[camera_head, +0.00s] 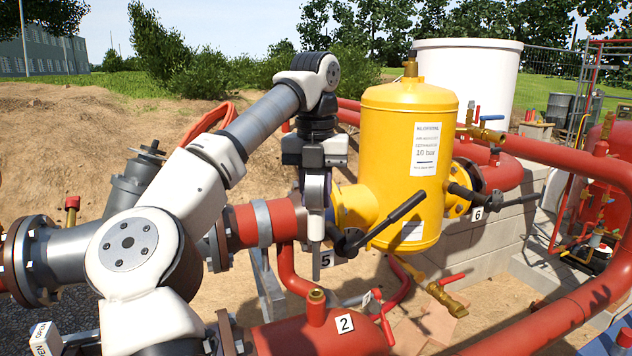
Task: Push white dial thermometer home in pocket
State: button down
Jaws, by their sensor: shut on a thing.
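My gripper (316,228) points straight down near the middle of the view, in front of the red pipe and the yellow vessel. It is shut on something. A thin grey piece (316,264) hangs upright below it and looks like the stem of the white dial thermometer; no dial face can be made out. A small brass fitting (316,296) stands up from the red pipe by label 2 and looks like the pocket. The tip of the grey piece appears just above the fitting in the picture; whether they touch or line up in depth cannot be told.
A yellow vessel (388,130) stands close behind my gripper on the right. A black valve lever (392,222) slants up beside the grey piece. Label 5 (327,260) is just behind it. Red pipes (560,320) run along the right and front.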

jog(key=shift+s, duration=0.15)
jog(key=b, duration=0.4)
send_over(316, 253)
jog(key=shift+f, duration=3)
jog(key=shift+f+b, duration=0.65)
jog(key=shift+f, duration=1.3)
jog(key=shift+f+b, duration=0.75)
jog(key=shift+f, duration=0.8)
jog(key=c, duration=0.6)
grip_release()
